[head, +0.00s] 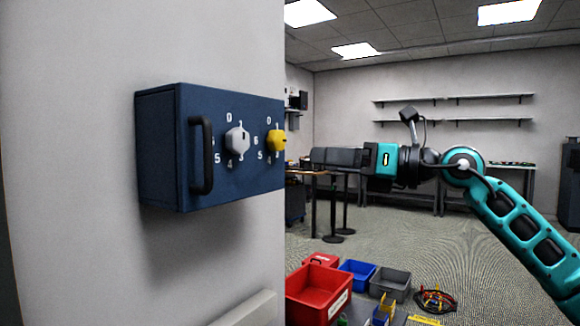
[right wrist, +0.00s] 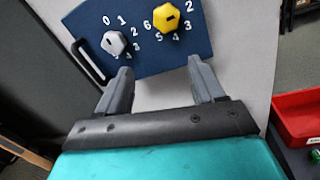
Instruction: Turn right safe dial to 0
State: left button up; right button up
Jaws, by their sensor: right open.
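The blue safe (head: 165,150) is fixed to a pale wall at the left of the head view, with a black handle on its front. The right dial is yellow (head: 275,141), with a small dark mark and printed numbers around it; I cannot tell exactly which number it points to. The left dial is white (head: 236,142). Both the yellow dial (right wrist: 170,18) and white dial (right wrist: 113,43) show in the right wrist view. My right gripper (right wrist: 160,70) is open and empty, facing the safe and apart from the dials. My left gripper is not in view.
A red bin (head: 318,296), a blue bin (head: 357,274) and a grey bin (head: 390,284) are low at the front, beside coiled cables (head: 436,300). A pale ledge (head: 250,308) sticks out below the safe. The space between the right gripper and the safe looks clear.

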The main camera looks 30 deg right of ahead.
notch_tip(320, 180, up, 3)
jog(key=s+d+n+h, duration=0.1)
jog(key=s+d+h, duration=0.1)
jog(key=p, duration=0.9)
send_near(282, 138)
jog(key=x, duration=0.4)
jog(key=w+p, duration=0.1)
jog(key=w+a+p, duration=0.1)
jog(key=shift+w+a+t, duration=0.15)
jog(key=shift+w+t, duration=0.15)
jog(key=shift+w, duration=0.05)
jog(key=shift+w+a, duration=0.25)
jog(key=shift+w, duration=0.3)
jog(key=shift+w+a+f, duration=0.1)
jog(key=shift+w, duration=0.1)
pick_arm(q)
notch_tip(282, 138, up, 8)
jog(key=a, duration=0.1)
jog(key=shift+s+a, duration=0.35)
pick_arm(e)
jog(key=shift+c, duration=0.3)
jog(key=c, duration=1)
